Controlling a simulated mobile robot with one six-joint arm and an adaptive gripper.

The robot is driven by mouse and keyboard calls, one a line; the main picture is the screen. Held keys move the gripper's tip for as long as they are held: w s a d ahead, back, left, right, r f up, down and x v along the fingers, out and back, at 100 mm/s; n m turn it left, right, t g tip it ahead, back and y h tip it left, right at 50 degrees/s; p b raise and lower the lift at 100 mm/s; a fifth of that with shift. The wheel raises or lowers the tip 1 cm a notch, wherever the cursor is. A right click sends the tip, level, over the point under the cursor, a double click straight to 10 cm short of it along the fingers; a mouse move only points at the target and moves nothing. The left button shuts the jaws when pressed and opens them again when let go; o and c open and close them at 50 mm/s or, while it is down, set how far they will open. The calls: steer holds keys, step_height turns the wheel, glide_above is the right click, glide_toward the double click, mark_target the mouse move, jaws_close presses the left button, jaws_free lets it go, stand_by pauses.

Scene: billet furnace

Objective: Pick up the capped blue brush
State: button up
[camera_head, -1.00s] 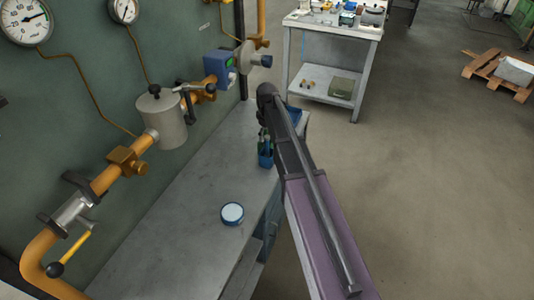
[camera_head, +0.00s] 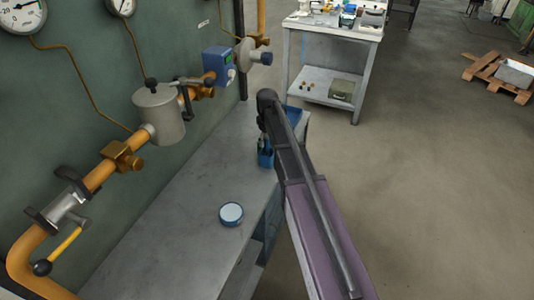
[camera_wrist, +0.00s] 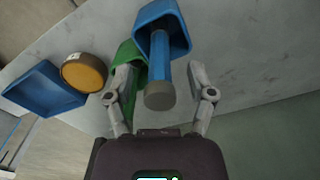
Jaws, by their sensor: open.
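In the wrist view the capped blue brush (camera_wrist: 160,80) stands in a blue holder (camera_wrist: 178,28), its grey round end toward the camera. My gripper (camera_wrist: 161,73) is open, with one finger on each side of the brush. No grip shows, and I cannot tell whether either finger touches it. A green thing (camera_wrist: 129,58) lies behind the left finger, beside the holder. In the head view a blue holder (camera_head: 265,159) is on the bench beside my arm. The brush is too small to pick out there, and my gripper is hidden.
A round tin (camera_head: 231,214) sits on the grey bench (camera_head: 185,225), which has clear room around it. A brown-topped round tin (camera_wrist: 84,72) and a blue tray (camera_wrist: 45,88) show in the wrist view. Pipes and a grey cylinder (camera_head: 158,113) line the wall side.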

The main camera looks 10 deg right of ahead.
steer(key=shift+f+b, duration=0.75)
steer(key=shift+f, duration=0.25)
jaws_close()
